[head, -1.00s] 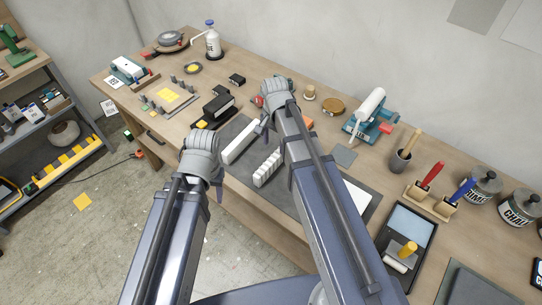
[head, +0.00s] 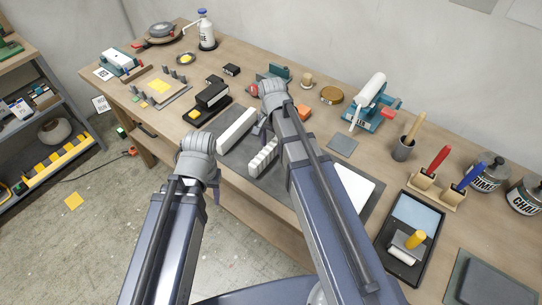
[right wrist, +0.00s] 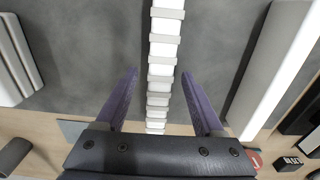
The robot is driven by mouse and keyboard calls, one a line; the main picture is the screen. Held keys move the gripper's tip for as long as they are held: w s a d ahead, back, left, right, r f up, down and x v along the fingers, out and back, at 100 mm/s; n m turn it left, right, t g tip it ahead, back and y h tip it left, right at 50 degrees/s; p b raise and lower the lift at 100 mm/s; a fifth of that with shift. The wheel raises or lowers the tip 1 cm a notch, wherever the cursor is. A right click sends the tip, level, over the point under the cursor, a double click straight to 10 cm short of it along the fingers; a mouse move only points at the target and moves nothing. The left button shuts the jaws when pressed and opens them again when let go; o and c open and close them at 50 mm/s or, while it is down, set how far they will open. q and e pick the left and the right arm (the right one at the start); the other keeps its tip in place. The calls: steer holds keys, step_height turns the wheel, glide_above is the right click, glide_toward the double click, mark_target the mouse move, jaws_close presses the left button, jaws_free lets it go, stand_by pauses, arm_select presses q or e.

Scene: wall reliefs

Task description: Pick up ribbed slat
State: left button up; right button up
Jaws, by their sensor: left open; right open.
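The ribbed slat (head: 263,158) is a white bar with raised bands, lying on the dark grey mat (head: 283,187), partly behind my right arm in the head view. In the right wrist view the slat (right wrist: 162,70) runs up the middle, between the lines of my right gripper's fingers. My right gripper (right wrist: 163,100) is open and empty; its fingers are apart on either side of the slat, and I cannot tell the height above it. My left gripper (head: 213,188) is open, near the table's front edge, left of the slat.
A smooth white bar (head: 237,130) lies left of the slat, and also shows in the right wrist view (right wrist: 275,70). A black device (head: 210,100) stands beyond it. An orange block (head: 304,112) and a teal machine (head: 370,112) stand behind. A black tray (head: 407,237) is at right.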

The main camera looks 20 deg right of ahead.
steer(key=shift+f, duration=0.65)
steer(key=shift+r, duration=0.1)
jaws_close()
